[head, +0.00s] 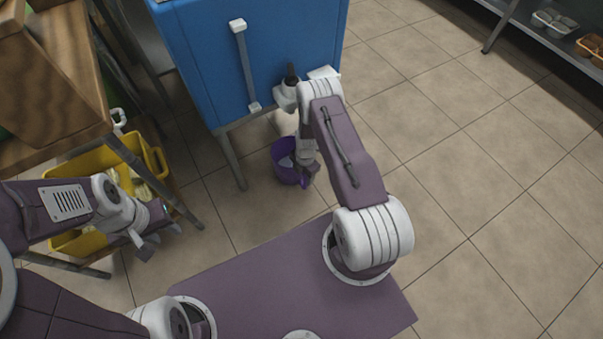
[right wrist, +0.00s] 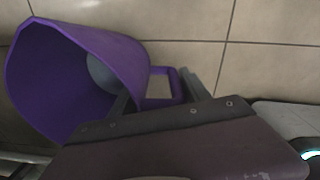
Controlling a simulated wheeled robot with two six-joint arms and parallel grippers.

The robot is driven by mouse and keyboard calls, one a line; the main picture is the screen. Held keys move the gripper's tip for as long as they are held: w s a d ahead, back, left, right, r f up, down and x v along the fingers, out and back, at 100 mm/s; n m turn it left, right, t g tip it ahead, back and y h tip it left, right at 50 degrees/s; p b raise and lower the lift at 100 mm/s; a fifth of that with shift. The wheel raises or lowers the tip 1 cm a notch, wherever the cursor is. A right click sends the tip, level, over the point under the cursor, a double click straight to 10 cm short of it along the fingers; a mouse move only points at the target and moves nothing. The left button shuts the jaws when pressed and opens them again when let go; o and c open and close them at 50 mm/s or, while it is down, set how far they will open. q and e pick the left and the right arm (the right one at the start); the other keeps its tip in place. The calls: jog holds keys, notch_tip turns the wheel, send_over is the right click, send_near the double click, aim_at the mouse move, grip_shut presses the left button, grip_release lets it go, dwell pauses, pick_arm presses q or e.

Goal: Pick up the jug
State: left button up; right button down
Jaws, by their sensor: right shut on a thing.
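The purple jug (head: 281,162) is in front of the blue machine, below its front edge. In the right wrist view the jug (right wrist: 75,75) has its open mouth facing left, with a pale round shape inside. My right gripper (head: 306,178) is at the jug's handle (right wrist: 168,82), its fingers on either side, shut on it. I cannot tell whether the jug rests on the floor or hangs just above it. My left gripper (head: 158,241) is open and empty, beside the yellow crate, well left of the jug.
The blue machine (head: 255,60) on metal legs stands behind the jug. A yellow crate (head: 72,242) is at left under a wooden table (head: 75,65). A metal shelf (head: 540,40) with small trays is at far right. The tiled floor on the right (head: 480,180) is clear.

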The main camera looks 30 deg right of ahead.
notch_tip(320, 180, up, 4)
jog(key=p, duration=0.3)
jog(key=shift+s+a+r+p, duration=0.3)
jog(key=shift+s+r, duration=0.25)
jog(key=shift+s, duration=0.25)
jog(key=s+a+r+b, duration=0.2)
jog(key=s+r+b, duration=0.3)
jog(key=s+b, duration=0.4)
jog(key=shift+s+a+r+b, duration=0.2)
jog(key=shift+s+r+b, duration=0.1)
jog(key=shift+b, duration=1.05)
